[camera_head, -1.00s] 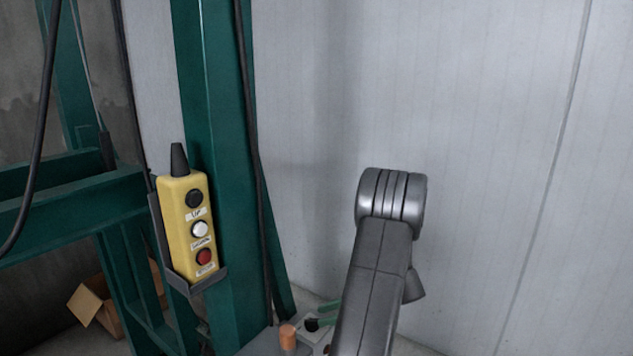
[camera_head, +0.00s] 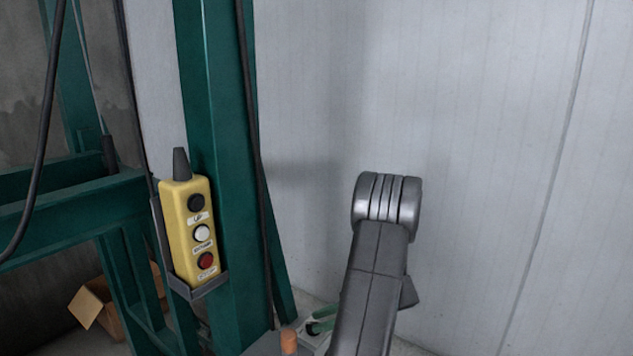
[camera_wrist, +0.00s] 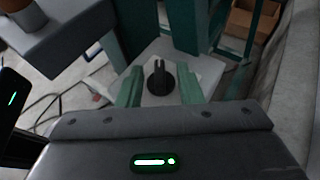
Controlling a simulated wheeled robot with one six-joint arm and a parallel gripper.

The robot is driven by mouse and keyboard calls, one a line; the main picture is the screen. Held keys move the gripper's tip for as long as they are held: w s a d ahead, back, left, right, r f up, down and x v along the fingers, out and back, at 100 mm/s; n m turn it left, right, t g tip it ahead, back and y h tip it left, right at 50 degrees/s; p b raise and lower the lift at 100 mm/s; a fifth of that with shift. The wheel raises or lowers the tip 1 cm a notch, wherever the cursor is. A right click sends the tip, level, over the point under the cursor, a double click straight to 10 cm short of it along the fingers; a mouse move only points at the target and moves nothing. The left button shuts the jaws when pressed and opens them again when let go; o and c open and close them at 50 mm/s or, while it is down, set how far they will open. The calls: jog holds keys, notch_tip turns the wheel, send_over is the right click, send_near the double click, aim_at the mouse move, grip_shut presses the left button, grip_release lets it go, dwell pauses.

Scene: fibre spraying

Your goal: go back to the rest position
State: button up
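My gripper (camera_wrist: 160,88) shows in the wrist view as two green fingers standing well apart, with a dark body and a lit green strip below them. A black knob-like piece (camera_wrist: 160,78) on a pale surface appears between the fingers, with a gap on each side. In the head view my grey arm rises at the lower right. Green finger parts of my gripper (camera_head: 321,326) show low beside it, partly hidden by the arm. I cannot tell the gripper's height above the pale surface.
A yellow control box (camera_head: 190,232) with black, white and red buttons sits in a holder on a green post (camera_head: 218,110). An orange cylinder (camera_head: 289,341) stands near my gripper. A cardboard box (camera_head: 95,303) lies left, behind the frame. A pale wall (camera_head: 480,120) stands behind; cables hang at left.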

jog(key=b+v, duration=0.1)
jog(key=v, duration=1.1)
jog(key=p+x, duration=0.1)
jog(key=x, duration=1.3)
jog(key=shift+s+a+p, duration=0.1)
jog(key=shift+p, duration=0.2)
jog(key=shift+f+m+t, duration=0.1)
jog(key=shift+m+t, duration=0.3)
jog(key=shift+t, duration=0.1)
jog(key=shift+s+m+t, duration=0.1)
jog(key=shift+m+t, duration=0.9)
jog(key=shift+t, duration=0.1)
jog(key=m+t+h+b, duration=0.1)
jog(key=m+t+h, duration=0.1)
jog(key=m+t, duration=0.1)
jog(key=shift+m+t, duration=0.3)
jog(key=shift+t, duration=0.2)
jog(key=s+d+r+n+g+b, duration=0.1)
jog(key=s+d+r, duration=0.3)
jog(key=s+d, duration=0.5)
jog(key=shift+d+b, duration=0.4)
jog(key=shift+b, duration=0.15)
jog(key=shift+r, duration=0.15)
